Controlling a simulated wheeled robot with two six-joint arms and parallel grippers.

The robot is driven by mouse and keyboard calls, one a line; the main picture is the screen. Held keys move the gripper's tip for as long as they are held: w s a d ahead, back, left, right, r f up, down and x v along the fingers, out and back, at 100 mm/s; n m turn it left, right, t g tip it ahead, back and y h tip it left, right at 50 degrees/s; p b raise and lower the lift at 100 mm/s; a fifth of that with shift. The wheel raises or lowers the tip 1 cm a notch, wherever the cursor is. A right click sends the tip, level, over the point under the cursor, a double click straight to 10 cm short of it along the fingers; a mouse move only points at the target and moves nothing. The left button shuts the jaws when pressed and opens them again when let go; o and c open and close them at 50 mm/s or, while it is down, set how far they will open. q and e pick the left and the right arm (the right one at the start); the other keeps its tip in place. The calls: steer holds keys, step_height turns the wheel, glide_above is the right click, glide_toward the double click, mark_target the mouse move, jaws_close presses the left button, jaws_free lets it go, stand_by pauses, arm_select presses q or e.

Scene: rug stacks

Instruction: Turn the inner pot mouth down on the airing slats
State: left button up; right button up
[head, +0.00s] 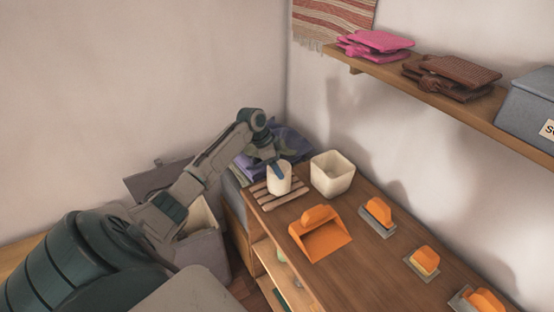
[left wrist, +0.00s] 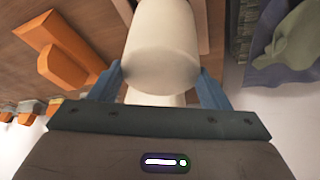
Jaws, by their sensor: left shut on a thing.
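The inner pot (head: 279,181) is a small cream-white round pot at the slats, upright or nearly so in the head view. The airing slats (head: 262,199) are a pale wooden rack at the far left end of the cabinet top. My left gripper (head: 279,168) is shut on the pot, one blue finger showing against it. In the left wrist view, the blue fingers (left wrist: 162,84) hold the pot (left wrist: 160,45) from both sides. I cannot tell whether the pot touches the slats or which way its mouth faces. My right gripper is not in view.
A square cream pot (head: 333,176) stands just right of the slats. An orange dustpan (head: 320,238) and several orange-handled brushes or floats (head: 378,214) lie nearer on the cabinet top (head: 362,256). A shelf (head: 440,95) with folded rugs runs along the wall above.

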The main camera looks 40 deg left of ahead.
arm_select(q)
steer(key=shift+f, duration=0.2)
steer(key=shift+f, duration=0.25)
steer(key=o, duration=1.1)
steer(key=b+v, duration=0.2)
steer(key=v, duration=0.8)
steer(key=shift+s+r+b, duration=0.1)
steer(key=shift+r+b, duration=0.3)
steer(key=shift+f, duration=0.1)
